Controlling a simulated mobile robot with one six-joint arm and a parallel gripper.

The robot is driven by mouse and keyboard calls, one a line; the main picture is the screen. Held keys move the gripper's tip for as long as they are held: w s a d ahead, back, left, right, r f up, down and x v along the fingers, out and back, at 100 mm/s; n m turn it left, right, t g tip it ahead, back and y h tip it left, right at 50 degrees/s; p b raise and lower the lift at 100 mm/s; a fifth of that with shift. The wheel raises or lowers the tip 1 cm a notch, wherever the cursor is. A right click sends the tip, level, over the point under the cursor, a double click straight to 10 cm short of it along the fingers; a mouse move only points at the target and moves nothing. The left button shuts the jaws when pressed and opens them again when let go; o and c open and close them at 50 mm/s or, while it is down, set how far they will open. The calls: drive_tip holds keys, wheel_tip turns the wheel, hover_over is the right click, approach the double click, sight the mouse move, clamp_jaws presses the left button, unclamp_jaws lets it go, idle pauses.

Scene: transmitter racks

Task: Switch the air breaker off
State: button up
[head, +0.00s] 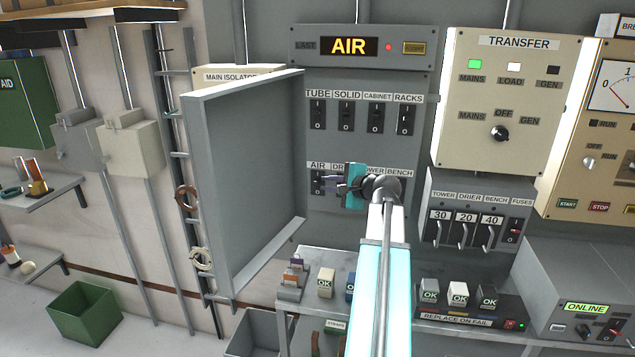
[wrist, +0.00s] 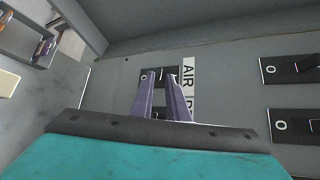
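The air breaker (head: 317,185) is the leftmost black switch in the lower row of the grey panel (head: 350,221), under the AIR label (head: 317,165). My gripper (head: 326,186) points at it from the right, its purple fingers at the breaker's face. In the wrist view my gripper (wrist: 162,73) has its two fingers a short gap apart, tips over the dark air breaker (wrist: 163,76). The AIR label (wrist: 188,75) reads sideways just right of the fingers. The fingers hide the toggle, so its position and any contact are unclear.
The grey cabinet door (head: 243,165) stands open left of the panel. The TUBE, SOLID, CABINET and RACKS breakers (head: 375,117) sit in the row above. My wrist partly covers the lower row's other breakers. An AIR display (head: 348,46) is lit above. A shelf (head: 395,310) with small blocks lies below.

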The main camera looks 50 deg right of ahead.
drive_tip(key=p+x, duration=0.1)
drive_tip(key=x, duration=0.5)
drive_tip(key=shift+s, duration=0.1)
